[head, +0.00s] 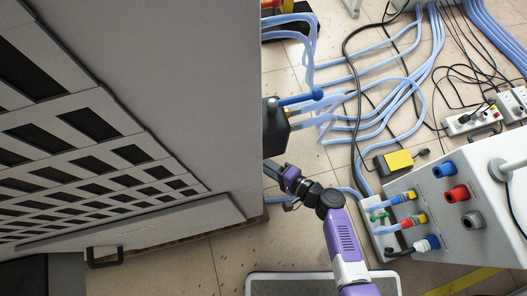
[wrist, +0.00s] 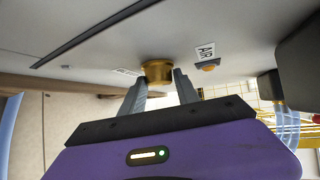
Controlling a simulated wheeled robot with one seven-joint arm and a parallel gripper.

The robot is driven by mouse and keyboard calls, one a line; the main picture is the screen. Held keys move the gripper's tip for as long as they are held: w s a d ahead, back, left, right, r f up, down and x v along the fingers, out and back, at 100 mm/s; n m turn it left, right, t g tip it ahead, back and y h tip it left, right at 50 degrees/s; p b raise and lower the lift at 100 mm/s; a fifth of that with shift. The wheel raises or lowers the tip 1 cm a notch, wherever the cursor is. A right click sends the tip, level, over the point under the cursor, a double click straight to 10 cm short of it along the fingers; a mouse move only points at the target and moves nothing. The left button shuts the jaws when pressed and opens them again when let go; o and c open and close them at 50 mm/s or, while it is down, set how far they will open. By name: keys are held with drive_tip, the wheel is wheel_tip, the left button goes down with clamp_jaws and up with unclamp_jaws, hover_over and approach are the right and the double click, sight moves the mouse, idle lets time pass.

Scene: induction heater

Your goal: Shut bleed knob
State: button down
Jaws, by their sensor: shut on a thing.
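The bleed knob (wrist: 157,69) is a short brass-coloured cylinder on the pale grey panel, at the upper middle of the wrist view. My gripper (wrist: 160,78) is shut on it, with one grey finger on each side. The knob's near face shows between the fingertips; its marks are too small to read. In the head view my gripper (head: 272,171) reaches to the edge of the large grey cabinet (head: 190,90), which hides the fingertips and the knob.
A smaller brass fitting (wrist: 208,67) sits by an AIR label (wrist: 205,50), right of the knob. A dark block with a blue lever (head: 301,98) and pale blue hoses lie beyond my gripper. A grey box (head: 450,200) with coloured connectors stands right.

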drive_tip(key=shift+f+b, duration=0.25)
drive_tip(key=shift+b, duration=0.1)
drive_tip(key=shift+s+a+f+n+t+y+b, duration=0.15)
drive_tip(key=shift+n+t+y+b, duration=0.6)
drive_tip(key=shift+b, duration=1.15)
drive_tip(key=shift+w+d+f+n+t+y+b, duration=0.15)
drive_tip(key=shift+n+t+y+b, duration=0.3)
drive_tip(key=shift+n+y+b, duration=1)
drive_tip(key=shift+s+a+f+n+t+y+b, duration=0.25)
drive_tip(key=shift+t+y+b, duration=0.35)
drive_tip(key=shift+b, duration=1.75)
drive_tip(key=shift+n+y, duration=0.3)
drive_tip(key=shift+n, duration=0.05)
drive_tip(key=c, duration=0.9)
unclamp_jaws()
drive_tip(key=shift+w+d+r, duration=0.1)
drive_tip(key=shift+d, duration=0.1)
